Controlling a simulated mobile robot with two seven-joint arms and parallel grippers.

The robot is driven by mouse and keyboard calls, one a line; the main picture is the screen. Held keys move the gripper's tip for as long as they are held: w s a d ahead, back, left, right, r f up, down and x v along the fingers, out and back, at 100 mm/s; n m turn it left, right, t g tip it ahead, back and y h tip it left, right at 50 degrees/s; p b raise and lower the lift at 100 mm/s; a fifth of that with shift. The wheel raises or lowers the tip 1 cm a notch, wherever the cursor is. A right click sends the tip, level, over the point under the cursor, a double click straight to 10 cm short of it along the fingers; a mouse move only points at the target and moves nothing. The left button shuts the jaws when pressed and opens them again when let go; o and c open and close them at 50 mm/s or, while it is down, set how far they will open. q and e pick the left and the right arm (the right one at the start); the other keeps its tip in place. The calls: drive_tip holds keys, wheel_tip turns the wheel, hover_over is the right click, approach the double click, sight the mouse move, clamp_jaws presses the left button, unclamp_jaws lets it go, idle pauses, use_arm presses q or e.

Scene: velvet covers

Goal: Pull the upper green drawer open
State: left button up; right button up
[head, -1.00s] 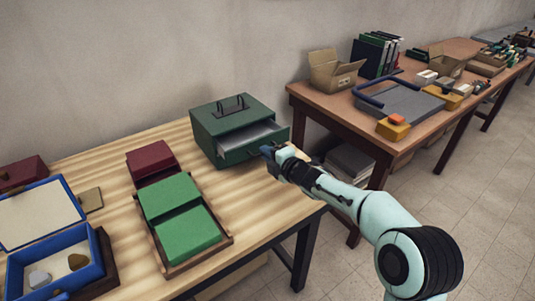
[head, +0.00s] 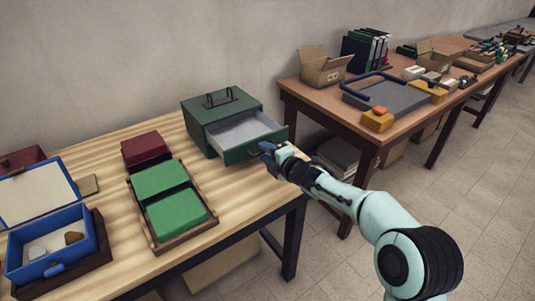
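The green cabinet (head: 215,107) with a black top handle stands at the back right of the striped wooden table. Its upper drawer (head: 246,131) is pulled well out, and its grey, empty-looking inside shows. My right gripper (head: 266,149) is at the drawer's front panel (head: 240,153), near its right end. The fingers are dark and small here, and the drawer's handle is hidden behind them, so I cannot tell whether they are closed on it. My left gripper is not in view.
Green velvet boxes in a wooden tray (head: 152,238) and a dark red box (head: 146,149) stand left of the cabinet. An open blue box (head: 50,245) is at far left. A second table (head: 333,110) with a cardboard box (head: 326,68) stands at right.

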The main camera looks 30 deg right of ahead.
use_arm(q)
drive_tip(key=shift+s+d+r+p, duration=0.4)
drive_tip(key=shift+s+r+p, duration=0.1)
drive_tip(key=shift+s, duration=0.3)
use_arm(e)
drive_tip(key=v, duration=1.3)
drive_tip(key=shift+s, duration=0.2)
drive_tip(key=shift+d, duration=0.1)
